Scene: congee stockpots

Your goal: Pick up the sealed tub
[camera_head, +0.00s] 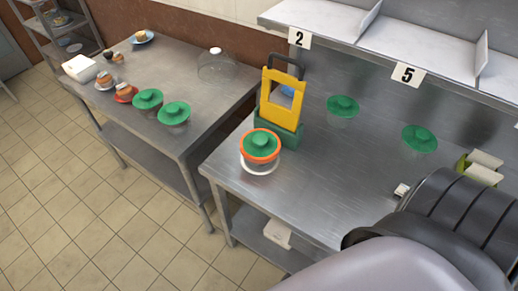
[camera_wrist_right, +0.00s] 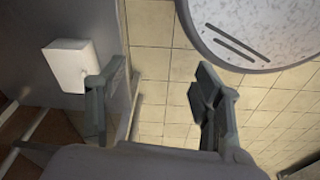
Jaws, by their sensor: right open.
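A tub with a green lid and an orange-red band (camera_head: 260,146) sits upright near the left front corner of the steel counter (camera_head: 318,195), with a white ring around its foot. Two other green-lidded clear tubs stand further back on this counter, one in the middle (camera_head: 342,106) and one to the right (camera_head: 419,139). Two more green-lidded tubs, (camera_head: 148,101) and (camera_head: 173,114), stand on the left table. My right gripper (camera_wrist_right: 155,100) is open and empty in the right wrist view, with tiled floor behind its fingers. My left gripper is not in view.
A yellow and green stand (camera_head: 281,100) rises just behind the banded tub. A shelf labelled 2 and 5 (camera_head: 407,75) overhangs the counter. The left table (camera_head: 185,75) also holds a glass dome (camera_head: 216,66) and small dishes. My dark arm covers the lower right.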

